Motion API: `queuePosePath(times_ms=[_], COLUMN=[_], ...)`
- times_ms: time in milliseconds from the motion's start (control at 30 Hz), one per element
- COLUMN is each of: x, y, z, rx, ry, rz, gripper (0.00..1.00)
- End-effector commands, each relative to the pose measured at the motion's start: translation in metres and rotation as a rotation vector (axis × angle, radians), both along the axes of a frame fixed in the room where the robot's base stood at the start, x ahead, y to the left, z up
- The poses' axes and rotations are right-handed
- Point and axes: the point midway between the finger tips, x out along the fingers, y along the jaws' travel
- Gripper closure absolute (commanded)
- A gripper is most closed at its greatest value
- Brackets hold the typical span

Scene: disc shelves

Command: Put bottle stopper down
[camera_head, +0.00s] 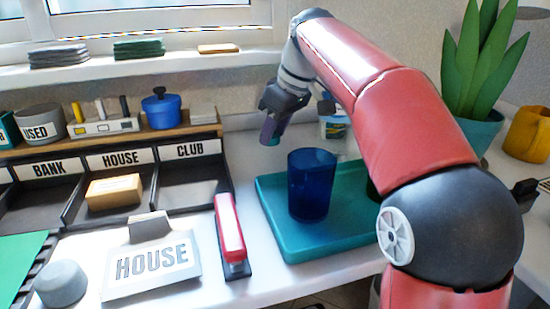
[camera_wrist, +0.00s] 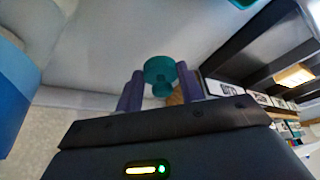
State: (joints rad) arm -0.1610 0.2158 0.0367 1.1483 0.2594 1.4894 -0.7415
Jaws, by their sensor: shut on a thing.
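In the wrist view a small teal bottle stopper (camera_wrist: 160,70) with a round, wide end sits between the two purple fingers of my gripper (camera_wrist: 160,88), which is shut on it. In the head view my gripper (camera_head: 274,128) points down, above the white counter and behind the teal tray. A bit of the stopper (camera_head: 269,140) shows at the fingertips; the rest is hidden by the fingers. I cannot tell exactly how high it is above the counter.
A blue cup (camera_head: 311,186) stands on the teal tray (camera_head: 285,245) in front of my gripper. A red stapler (camera_head: 231,232) lies left of the tray. Black compartments (camera_head: 190,178) labelled BANK, HOUSE and CLUB are at the left. A plant pot (camera_head: 481,132) stands right.

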Motion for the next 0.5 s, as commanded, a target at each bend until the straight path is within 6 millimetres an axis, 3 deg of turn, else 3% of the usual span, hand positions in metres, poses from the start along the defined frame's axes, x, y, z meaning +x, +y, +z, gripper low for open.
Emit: queuePosePath(times_ms=[300, 500], x=[-0.001, 0.000], y=[0.000, 0.000], z=[-0.038, -0.044], rx=[-0.001, 0.001], ry=[0.001, -0.001], rz=[0.001, 0.001], gripper=[0.86, 0.86])
